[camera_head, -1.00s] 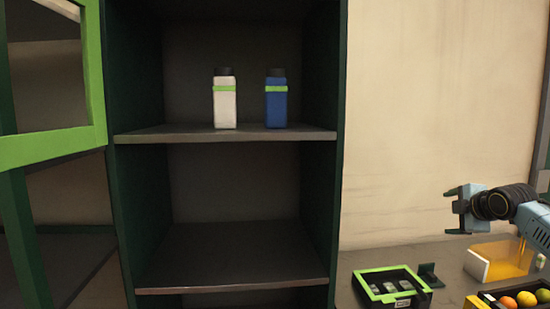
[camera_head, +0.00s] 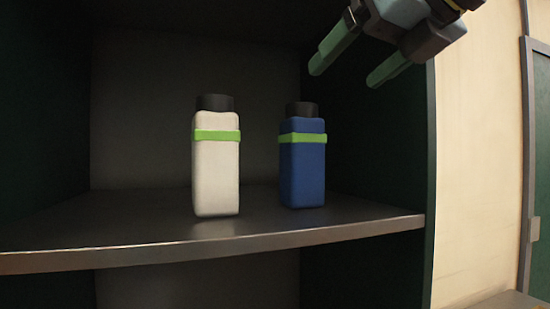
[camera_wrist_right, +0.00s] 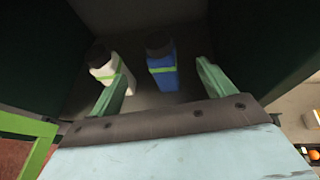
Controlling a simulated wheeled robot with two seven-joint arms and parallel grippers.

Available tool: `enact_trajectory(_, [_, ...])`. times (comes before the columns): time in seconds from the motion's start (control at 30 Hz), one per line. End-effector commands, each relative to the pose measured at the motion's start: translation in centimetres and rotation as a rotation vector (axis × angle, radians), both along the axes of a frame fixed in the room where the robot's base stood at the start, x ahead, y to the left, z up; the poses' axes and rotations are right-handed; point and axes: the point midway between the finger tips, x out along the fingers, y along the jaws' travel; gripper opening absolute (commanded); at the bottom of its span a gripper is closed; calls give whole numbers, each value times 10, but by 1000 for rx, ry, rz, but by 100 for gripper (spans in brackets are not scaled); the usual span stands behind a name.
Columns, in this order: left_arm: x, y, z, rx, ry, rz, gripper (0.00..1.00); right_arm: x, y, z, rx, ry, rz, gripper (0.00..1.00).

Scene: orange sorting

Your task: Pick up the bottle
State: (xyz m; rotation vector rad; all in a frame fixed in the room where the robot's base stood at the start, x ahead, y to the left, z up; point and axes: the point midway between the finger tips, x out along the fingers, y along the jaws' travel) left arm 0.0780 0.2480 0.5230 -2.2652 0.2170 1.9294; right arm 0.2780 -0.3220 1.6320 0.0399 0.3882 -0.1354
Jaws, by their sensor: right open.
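A white bottle (camera_head: 216,170) with a black cap and a green band stands upright on the shelf. A blue bottle (camera_head: 302,172) with a black cap and green band stands upright to its right, a gap between them. My right gripper (camera_head: 345,68) is open and empty, above and to the right of the blue bottle in the head view. In the right wrist view the blue bottle (camera_wrist_right: 163,78) shows beyond and between the open fingers (camera_wrist_right: 160,90), and the white bottle (camera_wrist_right: 103,65) shows beyond the left finger. Neither bottle is touched. My left gripper is not in view.
The shelf board (camera_head: 150,250) has a front edge running across the view, with bare room left of the white bottle. The cabinet's right side wall (camera_head: 385,180) stands close to the blue bottle. A green door frame (camera_wrist_right: 35,128) shows at the wrist view's left.

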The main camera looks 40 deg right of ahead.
Motion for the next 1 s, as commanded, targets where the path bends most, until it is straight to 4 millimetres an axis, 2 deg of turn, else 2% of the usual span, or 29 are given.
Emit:
enact_trajectory(0.03, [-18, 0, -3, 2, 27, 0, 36, 6, -1, -5, -2, 7, -1, 81])
enact_trajectory(0.13, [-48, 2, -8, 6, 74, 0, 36, 23, -3, -13, -2, 9, -2, 81])
enact_trajectory(0.27, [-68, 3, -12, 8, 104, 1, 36, 47, -7, -22, -1, 9, -2, 81])
enact_trajectory(0.43, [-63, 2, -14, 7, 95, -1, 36, 68, -10, -30, 1, 6, -2, 81])
enact_trajectory(0.57, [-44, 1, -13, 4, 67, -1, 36, 75, -11, -31, 1, 4, -1, 81])
enact_trajectory(0.7, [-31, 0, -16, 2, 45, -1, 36, 92, -13, -38, 1, 7, -3, 81])
enact_trajectory(0.9, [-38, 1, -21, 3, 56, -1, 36, 117, -17, -46, 1, 6, -2, 81])
enact_trajectory(1.0, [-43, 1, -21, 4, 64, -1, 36, 122, -17, -47, 1, 4, -1, 81])
